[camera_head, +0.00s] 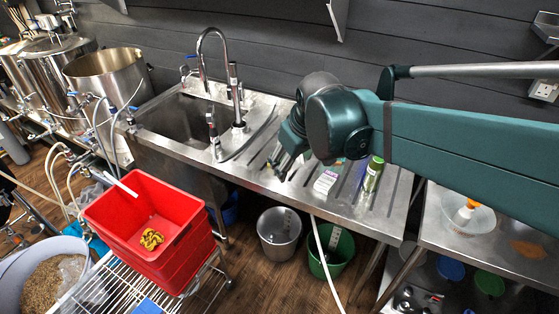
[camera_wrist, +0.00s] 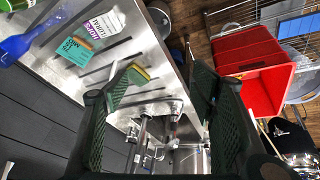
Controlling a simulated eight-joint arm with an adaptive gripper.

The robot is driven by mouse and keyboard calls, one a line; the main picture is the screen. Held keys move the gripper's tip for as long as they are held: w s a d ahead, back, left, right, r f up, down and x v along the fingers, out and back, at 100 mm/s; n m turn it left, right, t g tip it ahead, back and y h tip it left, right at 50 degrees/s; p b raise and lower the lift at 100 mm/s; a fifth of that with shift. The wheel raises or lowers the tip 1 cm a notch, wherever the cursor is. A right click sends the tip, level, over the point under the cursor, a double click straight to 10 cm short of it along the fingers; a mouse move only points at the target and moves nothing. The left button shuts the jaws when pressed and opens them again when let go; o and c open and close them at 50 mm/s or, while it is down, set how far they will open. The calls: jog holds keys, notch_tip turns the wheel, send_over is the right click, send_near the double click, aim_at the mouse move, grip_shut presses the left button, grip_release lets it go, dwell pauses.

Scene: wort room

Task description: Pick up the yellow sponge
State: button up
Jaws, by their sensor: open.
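My gripper (camera_wrist: 165,74) is open in the wrist view, with its two dark green fingers spread apart. A small yellow block that looks like the yellow sponge (camera_wrist: 141,72) lies on the steel drainboard beside the left fingertip, partly hidden by it. I cannot tell whether they touch. In the head view, my gripper (camera_head: 281,164) points down low over the ribbed drainboard (camera_head: 262,178), right of the sink. The sponge is not clearly visible there, and the gripper may cover it.
The tap (camera_head: 238,95) rises on the left.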

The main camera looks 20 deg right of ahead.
jog(key=w+d+f+n+g+p, duration=0.1)
jog(key=w+f+n+p, duration=0.1)
jog(key=w+f, duration=0.3)
jog(key=w+d+f+n+g+p, duration=0.2)
jog(key=w+f, duration=0.3)
jog(key=w, duration=0.8)
jog(key=w+d+f+n+g+p, duration=0.1)
jog(key=w+f+n+p, duration=0.2)
jog(key=w, duration=0.7)
jog(key=shift+w+d+f+n+g+p, duration=0.15)
jog(key=shift+f+n+p, duration=0.1)
jog(key=shift+f, duration=0.25)
jog(key=shift+s+d+f+n+g+p, duration=0.15)
jog(key=shift+f+n, duration=0.1)
jog(key=shift+f, duration=0.25)
jog(key=shift+w+f, duration=0.3)
jog(key=shift+f, duration=0.15)
jog(key=shift+f, duration=0.1)
jog(key=shift+f, duration=1.2)
jog(key=shift+f, duration=0.1)
